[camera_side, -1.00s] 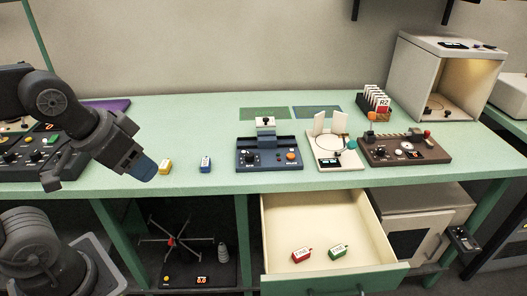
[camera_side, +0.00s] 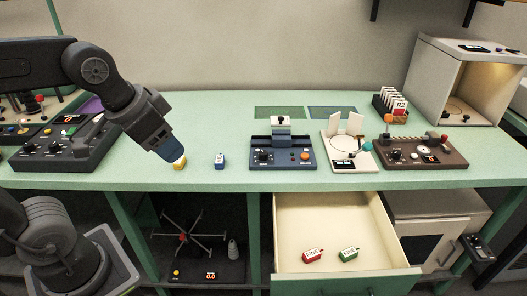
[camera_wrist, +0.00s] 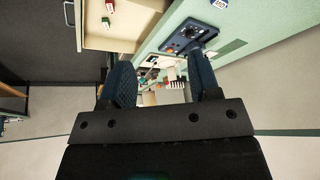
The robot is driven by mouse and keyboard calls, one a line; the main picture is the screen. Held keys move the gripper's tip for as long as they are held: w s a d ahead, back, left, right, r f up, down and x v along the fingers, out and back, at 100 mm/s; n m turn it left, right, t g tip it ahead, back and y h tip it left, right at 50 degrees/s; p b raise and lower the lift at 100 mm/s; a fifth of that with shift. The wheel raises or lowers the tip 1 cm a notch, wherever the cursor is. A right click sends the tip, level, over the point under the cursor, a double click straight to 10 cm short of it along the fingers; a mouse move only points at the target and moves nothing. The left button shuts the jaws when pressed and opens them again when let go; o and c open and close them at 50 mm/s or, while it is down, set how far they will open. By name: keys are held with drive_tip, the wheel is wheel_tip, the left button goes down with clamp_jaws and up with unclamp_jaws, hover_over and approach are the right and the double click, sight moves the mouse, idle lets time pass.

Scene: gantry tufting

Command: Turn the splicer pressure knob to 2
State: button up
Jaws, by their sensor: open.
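A blue bench unit (camera_side: 283,158) with a raised clamp-like block stands mid-bench. It has a black knob (camera_side: 263,156) at its front left and an orange button at its right. It may be the splicer, but its lettering is too small to read, and so is the knob's setting. The unit also shows in the wrist view (camera_wrist: 190,36). My gripper (camera_side: 176,158) is well left of it, tilted down over the bench beside a small yellow block (camera_side: 180,165), which it partly covers. In the wrist view my gripper's two fingers (camera_wrist: 158,65) are apart with nothing between them.
A small blue block (camera_side: 219,161) stands between my gripper and the blue unit. A white device (camera_side: 345,160) and a brown panel (camera_side: 422,153) with knobs stand to the right. An open drawer (camera_side: 345,225) below holds red and green tags. A dark console (camera_side: 62,150) is at left.

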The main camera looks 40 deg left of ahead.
drive_tip(key=w+a+r+m+g, duration=0.1)
drive_tip(key=w+r+m+g, duration=0.2)
drive_tip(key=w, duration=0.7)
drive_tip(key=m+g, duration=0.2)
drive_tip(key=m, duration=0.7)
hover_over(263, 153)
wheel_tip(263, 153, down, 11)
wheel_tip(263, 153, down, 13)
drive_tip(key=shift+w+f, duration=0.1)
drive_tip(key=shift+f, duration=0.1)
drive_tip(key=c, duration=0.9)
